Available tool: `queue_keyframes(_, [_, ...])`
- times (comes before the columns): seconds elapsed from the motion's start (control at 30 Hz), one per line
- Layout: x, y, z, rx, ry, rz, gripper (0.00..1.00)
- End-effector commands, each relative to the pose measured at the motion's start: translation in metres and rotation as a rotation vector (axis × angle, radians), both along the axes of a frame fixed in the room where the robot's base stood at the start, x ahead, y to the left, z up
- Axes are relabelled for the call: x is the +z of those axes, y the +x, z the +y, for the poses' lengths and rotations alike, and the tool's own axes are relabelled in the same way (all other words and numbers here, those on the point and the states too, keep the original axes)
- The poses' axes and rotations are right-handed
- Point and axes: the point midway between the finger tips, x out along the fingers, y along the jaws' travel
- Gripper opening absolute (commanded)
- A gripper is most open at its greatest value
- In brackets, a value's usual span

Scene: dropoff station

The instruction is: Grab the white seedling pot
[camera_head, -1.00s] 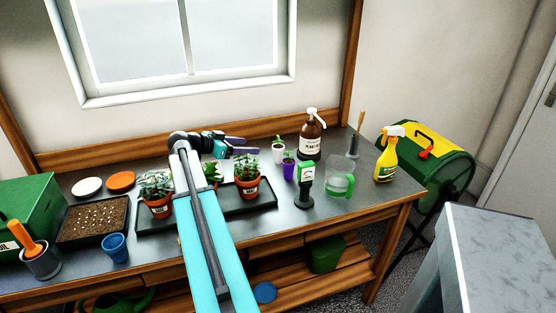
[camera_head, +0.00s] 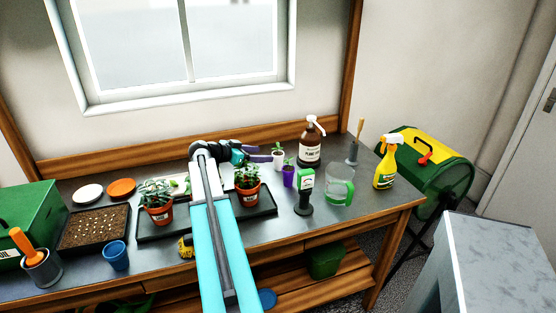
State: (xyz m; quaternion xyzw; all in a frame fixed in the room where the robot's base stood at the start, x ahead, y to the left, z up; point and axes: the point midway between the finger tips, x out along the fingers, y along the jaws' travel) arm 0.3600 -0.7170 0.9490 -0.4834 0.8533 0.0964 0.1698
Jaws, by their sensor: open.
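The white seedling pot (camera_head: 278,162) is small and holds a green seedling. It stands upright on the metal workbench (camera_head: 325,222), behind the tray's right part. My gripper (camera_head: 263,154) is open, with dark purple fingers pointing right. It is just left of the white pot, its fingertips close to it. I cannot tell whether they touch it or how high they are above the bench. A purple seedling pot (camera_head: 289,179) stands just in front and right of the white one.
A brown pump bottle (camera_head: 309,148) stands behind right. A green-topped meter (camera_head: 304,196) and a clear green-handled jug (camera_head: 339,189) are front right. Potted plants (camera_head: 247,184) stand in a black tray (camera_head: 262,210) beside my arm. A yellow spray bottle (camera_head: 386,165) is farther right.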

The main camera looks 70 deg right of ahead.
Motion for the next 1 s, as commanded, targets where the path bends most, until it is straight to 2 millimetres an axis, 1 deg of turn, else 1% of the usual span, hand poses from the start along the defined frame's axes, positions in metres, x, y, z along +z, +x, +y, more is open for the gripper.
queue_keyframes(0.03, [-0.001,-0.003,-0.006,-0.002,0.0,0.001,0.61])
queue_keyframes(0.2, [-0.007,-0.009,-0.015,0.0,0.0,0.0,0.61])
queue_keyframes(0.57, [-0.007,-0.009,-0.016,0.0,0.0,0.0,0.61])
queue_keyframes(0.67, [-0.008,-0.011,-0.019,-0.001,0.0,0.0,0.61])
queue_keyframes(0.87, [-0.012,-0.021,-0.035,-0.001,0.0,0.0,0.61])
queue_keyframes(1.0, [-0.019,-0.029,-0.048,-0.001,0.0,0.0,0.61])
